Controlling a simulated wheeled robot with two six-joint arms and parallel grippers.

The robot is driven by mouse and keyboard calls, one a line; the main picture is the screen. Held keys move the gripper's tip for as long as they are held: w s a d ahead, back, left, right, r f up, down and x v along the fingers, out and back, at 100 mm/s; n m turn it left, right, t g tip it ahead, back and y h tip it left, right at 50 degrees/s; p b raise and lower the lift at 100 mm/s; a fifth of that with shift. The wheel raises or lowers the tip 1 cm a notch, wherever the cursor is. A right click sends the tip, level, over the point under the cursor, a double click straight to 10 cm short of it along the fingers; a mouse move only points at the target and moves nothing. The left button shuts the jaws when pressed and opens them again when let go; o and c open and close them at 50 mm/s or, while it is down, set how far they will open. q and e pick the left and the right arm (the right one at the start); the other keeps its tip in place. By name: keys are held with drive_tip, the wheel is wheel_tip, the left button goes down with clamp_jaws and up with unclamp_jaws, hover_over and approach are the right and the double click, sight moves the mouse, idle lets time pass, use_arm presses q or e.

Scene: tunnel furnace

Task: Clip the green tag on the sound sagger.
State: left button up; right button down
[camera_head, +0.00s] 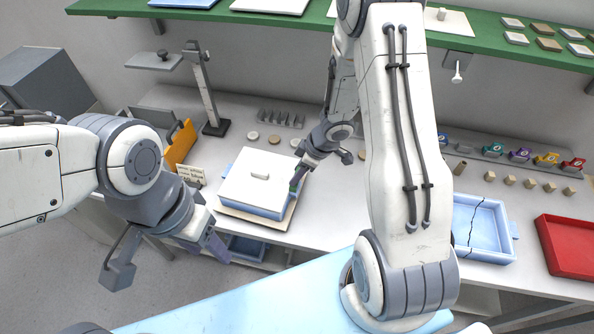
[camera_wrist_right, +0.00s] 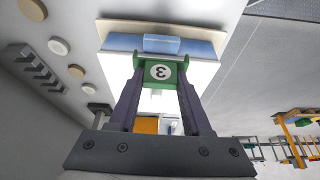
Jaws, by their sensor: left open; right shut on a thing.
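The lidded sagger (camera_head: 263,205), light blue with a white lid (camera_head: 240,185), sits on a cream board left of centre. Its blue wall and protruding tab (camera_wrist_right: 162,45) show in the right wrist view. My right gripper (camera_head: 299,176) is shut on the green tag (camera_wrist_right: 160,72), marked 3, held at the sagger's right side. The tag overlaps the wall below the tab in the wrist view; I cannot tell whether they touch. A second blue sagger (camera_head: 482,228), open with a dark crack across it, lies at right. My left gripper (camera_head: 168,258) is open and empty in front of the bench.
Coloured numbered tags (camera_head: 519,155) stand in a row at the back right, with small tan blocks before them. A red tray (camera_head: 570,245) is at far right. An orange holder (camera_head: 181,143), a small sign (camera_head: 191,174) and a post stand (camera_head: 205,90) are behind left.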

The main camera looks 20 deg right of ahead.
drive_tip(key=shift+f, duration=0.15)
drive_tip(key=shift+f+b, duration=0.75)
drive_tip(key=shift+f, duration=0.2)
drive_tip(key=shift+f+b, duration=0.8)
drive_tip(key=shift+f, duration=0.2)
drive_tip(key=shift+c, duration=1.3)
unclamp_jaws()
drive_tip(key=p+v, duration=0.5)
drive_tip(key=v, duration=0.5)
drive_tip(key=shift+r, duration=0.25)
